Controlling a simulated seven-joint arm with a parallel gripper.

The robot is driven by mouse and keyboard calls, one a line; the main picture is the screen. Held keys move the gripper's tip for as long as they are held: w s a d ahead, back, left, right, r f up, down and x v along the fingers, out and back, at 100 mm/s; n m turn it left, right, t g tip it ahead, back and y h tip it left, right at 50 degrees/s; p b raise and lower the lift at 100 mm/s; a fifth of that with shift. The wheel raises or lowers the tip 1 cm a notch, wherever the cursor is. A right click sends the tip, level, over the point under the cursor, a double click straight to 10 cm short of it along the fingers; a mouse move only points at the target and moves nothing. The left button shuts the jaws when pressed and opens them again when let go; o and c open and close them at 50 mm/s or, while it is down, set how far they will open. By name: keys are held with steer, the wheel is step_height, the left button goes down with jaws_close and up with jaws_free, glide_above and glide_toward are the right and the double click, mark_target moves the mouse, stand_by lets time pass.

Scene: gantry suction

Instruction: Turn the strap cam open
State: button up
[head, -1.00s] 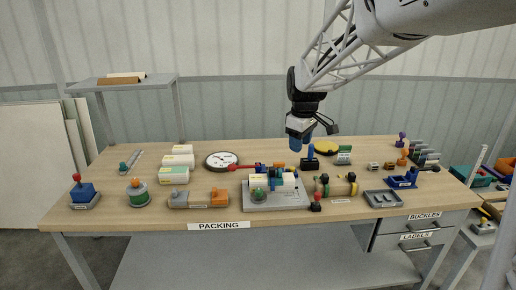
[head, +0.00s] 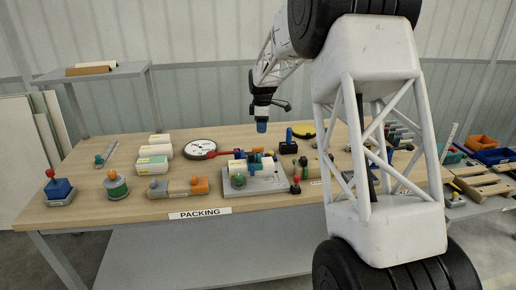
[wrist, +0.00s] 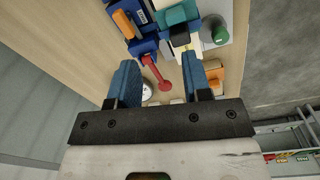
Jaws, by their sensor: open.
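A blue-bodied device with a red lever (head: 224,153) lies at the back edge of the grey fixture plate (head: 278,184); I take it as the strap cam, though its label is unreadable. The lever points left in the head view, its tip near the round dial. In the wrist view the red lever (wrist: 155,73) lies below and between my blue fingertips, joined to a blue body (wrist: 143,47). My gripper (head: 262,126) is open and empty, above the table behind the plate. It also shows in the wrist view (wrist: 159,63), with both fingers apart. I see no contact with the lever.
The fixture plate bears a white box, a green knob (head: 239,181) and teal and blue parts. A white dial (head: 201,147) stands left of it. A black-and-blue block (head: 288,147) stands right of my gripper. My arm link hides the table's right part.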

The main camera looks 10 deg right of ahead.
steer(key=w+f+n, duration=0.1)
steer(key=w+f, duration=0.2)
steer(key=w, duration=0.1)
steer(key=w+f+n, duration=0.1)
steer(key=w+f, duration=0.3)
steer(key=shift+a, duration=0.1)
steer(key=shift+f, duration=0.1)
steer(key=shift+f, duration=3.85)
steer(key=shift+c, duration=0.4)
jaws_close()
